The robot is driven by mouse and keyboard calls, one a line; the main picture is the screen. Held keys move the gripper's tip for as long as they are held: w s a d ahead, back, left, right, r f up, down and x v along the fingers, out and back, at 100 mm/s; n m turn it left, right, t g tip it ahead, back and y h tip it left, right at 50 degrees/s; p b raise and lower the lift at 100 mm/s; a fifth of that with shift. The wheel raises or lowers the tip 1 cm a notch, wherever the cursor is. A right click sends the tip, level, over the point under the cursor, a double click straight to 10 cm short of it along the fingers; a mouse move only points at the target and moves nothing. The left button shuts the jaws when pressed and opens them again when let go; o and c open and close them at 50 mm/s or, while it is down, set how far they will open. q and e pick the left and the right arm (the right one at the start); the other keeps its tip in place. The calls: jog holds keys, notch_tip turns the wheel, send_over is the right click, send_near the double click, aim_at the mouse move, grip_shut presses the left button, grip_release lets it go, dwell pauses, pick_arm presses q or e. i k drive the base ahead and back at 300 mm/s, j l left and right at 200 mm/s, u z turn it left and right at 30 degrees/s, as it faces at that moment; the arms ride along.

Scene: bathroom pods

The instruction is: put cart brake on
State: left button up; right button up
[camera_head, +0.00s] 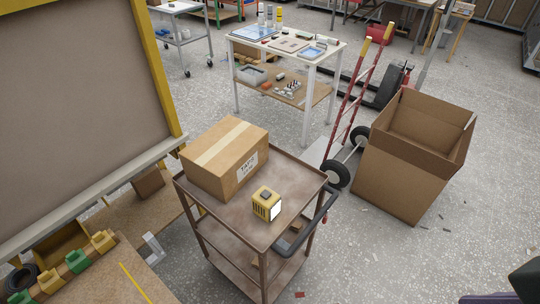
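The brown metal cart (237,228) stands upright on the speckled floor in the middle of the view. Its dark push handle (318,218) is on the right side. A closed cardboard box (225,157) and a yellow device with a white face (266,204) sit on its top shelf. Small items lie on its lower shelf, partly hidden. The casters and any brake lever are hidden beneath the cart or outside the frame. Neither of my grippers can be made out. A dark shape at the bottom right corner shows no fingers.
A large open carton (405,190) and a red hand truck (355,85) stand right of the cart. A white workbench (240,95) is behind. A yellow-framed panel (70,100) and bench (110,285) crowd the left. Floor at lower right is mostly clear.

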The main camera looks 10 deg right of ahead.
aim_at(325, 218)
jog(key=i+l+z, duration=0.3)
jog(key=l, duration=0.15)
jog(key=i+l+z, duration=0.3)
jog(key=i+j+z, duration=0.15)
jog(key=k+j+z, duration=0.4)
jog(key=k+j, duration=0.4)
jog(key=j, duration=0.15)
jog(key=k+j, duration=0.1)
jog(key=k, duration=0.25)
jog(key=k+j, duration=0.15)
jog(key=k, duration=0.15)
jog(key=i+l, duration=0.15)
jog(key=i, duration=0.25)
jog(key=i+l, duration=0.15)
jog(key=i, duration=0.2)
jog(key=i+l, duration=0.15)
jog(key=i, duration=0.25)
jog(key=i+j+z, duration=0.2)
jog(key=j+z, duration=0.2)
jog(key=j, duration=0.15)
jog(key=l+u, duration=0.4)
jog(key=l, duration=0.25)
jog(key=l+u, duration=0.45)
jog(key=l, duration=0.2)
